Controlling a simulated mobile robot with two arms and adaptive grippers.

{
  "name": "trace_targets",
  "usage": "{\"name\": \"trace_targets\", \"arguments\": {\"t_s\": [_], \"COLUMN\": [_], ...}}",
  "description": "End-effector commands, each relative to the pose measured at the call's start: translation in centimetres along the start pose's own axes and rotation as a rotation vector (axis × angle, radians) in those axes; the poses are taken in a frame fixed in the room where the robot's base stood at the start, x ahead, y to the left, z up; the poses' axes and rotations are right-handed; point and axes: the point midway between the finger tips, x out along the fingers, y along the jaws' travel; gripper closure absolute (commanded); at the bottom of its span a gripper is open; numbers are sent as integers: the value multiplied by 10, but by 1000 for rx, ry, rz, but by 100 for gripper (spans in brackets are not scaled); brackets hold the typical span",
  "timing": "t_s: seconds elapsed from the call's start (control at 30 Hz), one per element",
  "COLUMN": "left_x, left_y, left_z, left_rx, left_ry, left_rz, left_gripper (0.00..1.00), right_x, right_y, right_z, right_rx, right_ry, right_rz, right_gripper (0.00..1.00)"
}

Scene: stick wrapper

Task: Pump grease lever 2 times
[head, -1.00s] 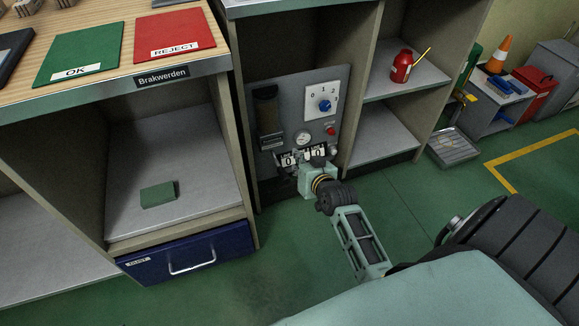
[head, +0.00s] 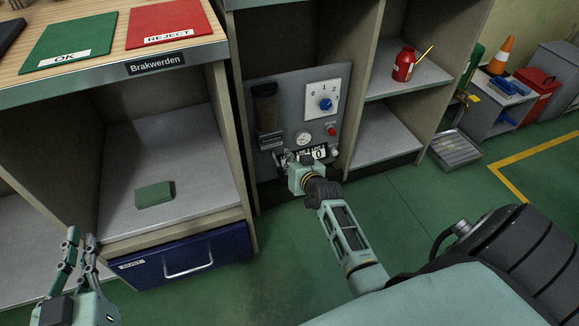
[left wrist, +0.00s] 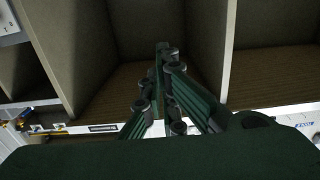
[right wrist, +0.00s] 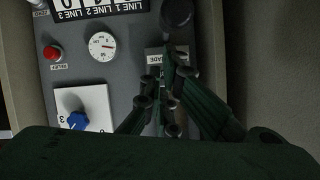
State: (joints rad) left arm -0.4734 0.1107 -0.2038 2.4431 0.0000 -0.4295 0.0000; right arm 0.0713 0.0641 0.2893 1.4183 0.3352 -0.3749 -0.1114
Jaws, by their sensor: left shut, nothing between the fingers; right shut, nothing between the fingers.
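The grey control panel (head: 345,85) stands upright in the middle bay. It carries a dark reservoir (head: 265,104), a blue selector knob (head: 325,104), a gauge (head: 303,138) and a red button (head: 332,131). My right gripper (head: 287,159) is shut and empty at the panel's lower part, covering some of the number plates. In the right wrist view a dark rounded piece (right wrist: 176,12) shows just past my fingertips; I cannot tell whether it is the grease lever or whether I touch it. My left gripper (head: 80,240) is shut and empty, before the left bay.
A green block (head: 154,195) lies on the left shelf above a blue drawer (head: 180,258). The bench with OK and REJECT mats (head: 165,22) is above. A red oil can (head: 404,66) stands on the right shelf. Open floor lies right of my right arm.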

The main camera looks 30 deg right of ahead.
Motion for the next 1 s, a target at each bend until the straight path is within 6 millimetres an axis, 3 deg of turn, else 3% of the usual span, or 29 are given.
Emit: {"name": "trace_targets", "arguments": {"t_s": [0.23,0.77,1.0], "left_x": [1,1,-4], "left_y": [3,3,8], "left_z": [-21,-26,-58], "left_rx": [-2,-2,-7], "left_ry": [107,132,304], "left_rz": [6,7,17], "left_gripper": [100,100,100], "right_x": [2,2,3], "right_y": [0,0,2], "right_z": [9,11,17], "right_rx": [0,0,-2], "right_ry": [1,3,26], "right_rz": [0,-1,-5], "right_gripper": [100,100,100]}}
